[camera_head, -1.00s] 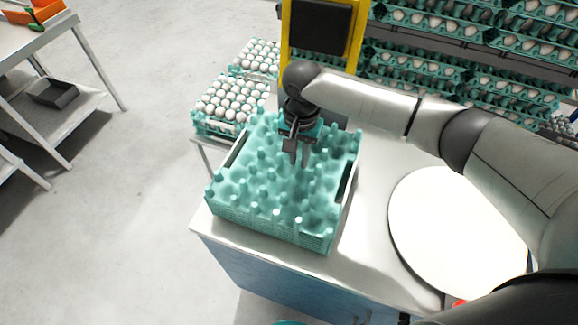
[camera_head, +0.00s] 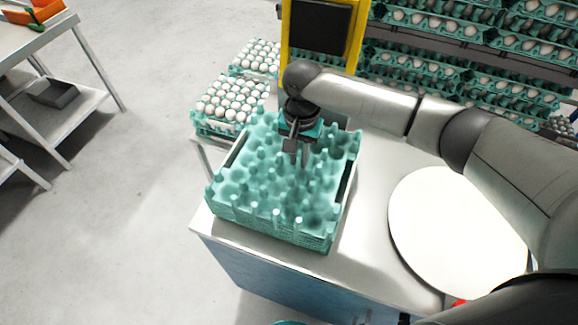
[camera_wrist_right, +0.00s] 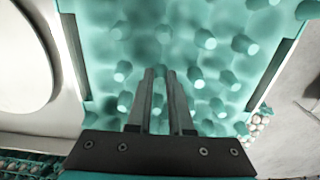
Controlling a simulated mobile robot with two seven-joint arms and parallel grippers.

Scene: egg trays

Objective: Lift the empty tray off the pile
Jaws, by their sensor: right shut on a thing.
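A pile of empty teal egg trays (camera_head: 270,236) stands on the worktable, held by a low frame at its sides. The top tray (camera_head: 238,187) shows its pegs and hollows and lies level on the pile; it fills much of the right wrist view (camera_wrist_right: 185,35). My right gripper (camera_head: 299,160) points down into the top tray, near its far middle. In the right wrist view its two fingers (camera_wrist_right: 162,72) are close together and shut on a peg of the top tray, mostly hidden between them. My left gripper is not in view.
Trays full of white eggs (camera_head: 228,98) stand behind the pile. A white round plate (camera_head: 458,232) lies to its right. A yellow-framed screen (camera_head: 322,25) and egg racks (camera_head: 425,75) stand at the back. Open floor is at left.

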